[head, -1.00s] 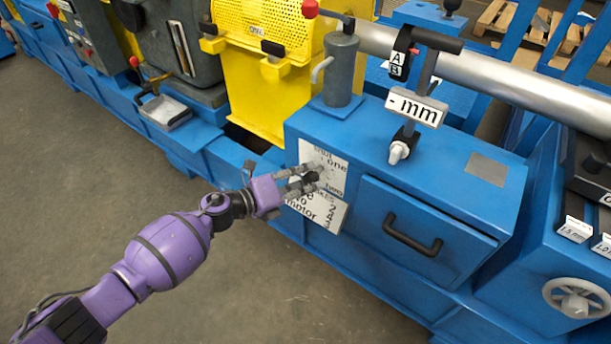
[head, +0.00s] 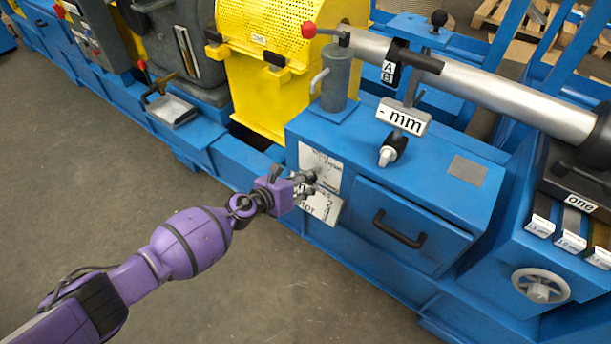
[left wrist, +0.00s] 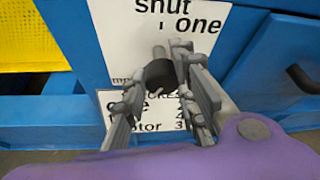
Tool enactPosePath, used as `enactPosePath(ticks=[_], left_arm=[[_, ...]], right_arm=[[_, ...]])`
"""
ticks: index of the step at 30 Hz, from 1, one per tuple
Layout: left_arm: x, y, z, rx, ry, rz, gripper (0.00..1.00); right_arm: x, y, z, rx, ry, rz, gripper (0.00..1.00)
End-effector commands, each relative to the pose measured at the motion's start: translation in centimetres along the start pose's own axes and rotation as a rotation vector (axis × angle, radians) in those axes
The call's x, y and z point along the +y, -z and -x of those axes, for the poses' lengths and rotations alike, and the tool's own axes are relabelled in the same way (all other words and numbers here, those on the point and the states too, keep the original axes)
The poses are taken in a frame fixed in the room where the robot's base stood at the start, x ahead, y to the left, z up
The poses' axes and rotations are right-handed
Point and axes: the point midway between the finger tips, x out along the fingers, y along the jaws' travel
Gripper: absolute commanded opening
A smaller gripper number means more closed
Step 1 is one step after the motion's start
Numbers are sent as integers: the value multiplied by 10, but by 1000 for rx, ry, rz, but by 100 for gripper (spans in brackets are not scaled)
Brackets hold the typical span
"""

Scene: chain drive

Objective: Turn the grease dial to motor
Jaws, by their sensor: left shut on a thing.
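The grease dial is a dark round knob (left wrist: 160,72) on a white label plate (left wrist: 165,30) reading "shut" and "one". A small grey stub sticks up from the knob, towards the top of the plate. My left gripper (left wrist: 163,90) has its fingers on both sides of the knob and is shut on it. In the head view my left gripper (head: 309,182) is at the front left of the blue cabinet and mostly hides the dial. A lower white plate (left wrist: 150,117) shows part of the word "motor"; the gripper covers some of it. My right gripper is not in view.
Right of the dial is a drawer with a black handle (head: 398,229). On the cabinet stand a grey cylinder (head: 336,78) and a "- mm" sign (head: 403,117). A handwheel (head: 540,285) is at the right. The floor (head: 110,170) in front is clear.

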Motion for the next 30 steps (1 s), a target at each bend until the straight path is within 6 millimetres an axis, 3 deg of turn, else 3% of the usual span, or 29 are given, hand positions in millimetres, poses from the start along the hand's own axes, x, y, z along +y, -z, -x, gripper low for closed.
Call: enactPosePath(ticks=[17, 18, 21, 30], left_arm=[[4, 6, 2, 8, -20, -33, 0], [4, 6, 2, 8, -20, -33, 28], [4, 6, 2, 8, -20, -33, 41], [2, 2, 1, 3, -17, -33, 42]], right_arm=[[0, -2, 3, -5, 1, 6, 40], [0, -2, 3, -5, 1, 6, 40], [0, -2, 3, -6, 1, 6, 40], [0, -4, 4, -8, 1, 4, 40]])
